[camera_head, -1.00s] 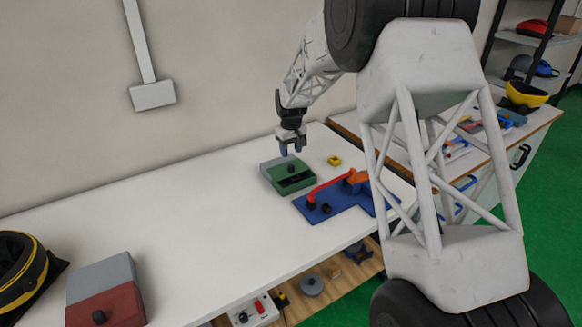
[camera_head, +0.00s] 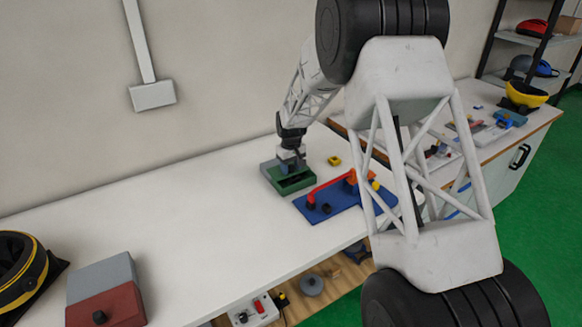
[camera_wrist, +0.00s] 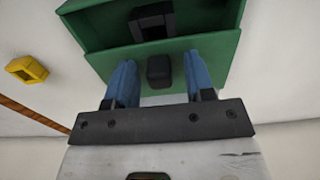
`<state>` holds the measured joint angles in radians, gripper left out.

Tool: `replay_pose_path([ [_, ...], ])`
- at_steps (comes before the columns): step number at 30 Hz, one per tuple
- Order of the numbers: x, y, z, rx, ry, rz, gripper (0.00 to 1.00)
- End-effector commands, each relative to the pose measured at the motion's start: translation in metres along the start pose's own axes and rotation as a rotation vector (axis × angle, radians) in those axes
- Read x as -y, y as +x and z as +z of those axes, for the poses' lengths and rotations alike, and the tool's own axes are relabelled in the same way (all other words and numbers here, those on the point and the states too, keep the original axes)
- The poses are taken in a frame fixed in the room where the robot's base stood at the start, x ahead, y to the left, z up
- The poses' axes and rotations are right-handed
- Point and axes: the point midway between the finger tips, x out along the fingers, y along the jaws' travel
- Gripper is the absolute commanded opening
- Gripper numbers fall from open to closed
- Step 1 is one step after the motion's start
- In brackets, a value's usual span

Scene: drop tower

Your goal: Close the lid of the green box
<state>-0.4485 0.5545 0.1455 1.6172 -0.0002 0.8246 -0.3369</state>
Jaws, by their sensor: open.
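The green box (camera_head: 295,186) stands on the white table in the head view, with a grey section at its back left. Its front compartment is open, and a black object inside shows in the wrist view (camera_wrist: 152,22). The green lid (camera_wrist: 105,63) lies beside the opening and carries a black knob (camera_wrist: 159,71). My gripper (camera_head: 290,168) is low over the lid, pointing down. In the wrist view its blue fingers (camera_wrist: 160,76) are apart, one on each side of the knob, with gaps visible. The arm partly hides the lid in the head view.
A blue board (camera_head: 340,208) with a red handle (camera_head: 328,186) lies close to the right of the box. A small yellow block (camera_head: 334,160) sits behind. A red and grey box (camera_head: 105,305) stands front left. The table's middle is clear.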

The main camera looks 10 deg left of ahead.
Motion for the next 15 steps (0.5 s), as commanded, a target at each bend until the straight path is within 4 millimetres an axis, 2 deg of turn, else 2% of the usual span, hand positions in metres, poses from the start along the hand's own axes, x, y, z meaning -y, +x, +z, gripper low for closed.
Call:
replay_pose_path([
  [5,0.0,-0.0002,-0.0001,0.0,0.0,0.0,0.49],
  [15,0.0,-0.0002,-0.0001,0.0,0.0,0.0,0.0],
])
